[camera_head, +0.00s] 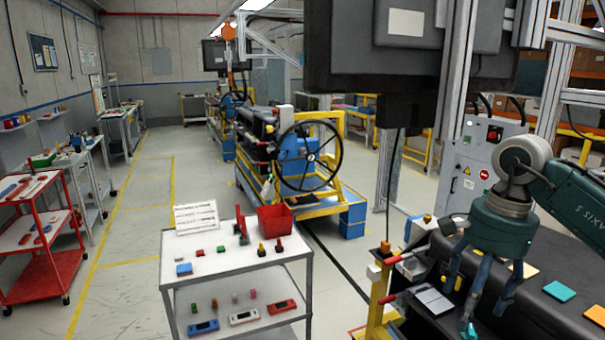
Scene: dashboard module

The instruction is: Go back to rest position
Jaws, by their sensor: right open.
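My right gripper (474,306) hangs from my right arm (565,190) at the right of the head view. Its fingers point down and are spread open, with nothing seen between them. It is over or just in front of the black dashboard module (540,262); the gap between fingertips and surface is hard to judge. My left arm and left gripper are not in view.
A white cart (245,267) with small coloured parts and a red bin (275,219) stands at centre front. A yellow post (378,300) stands left of the gripper. A dark monitor (400,50) hangs above. A red cart (45,235) is far left; the floor between carts is clear.

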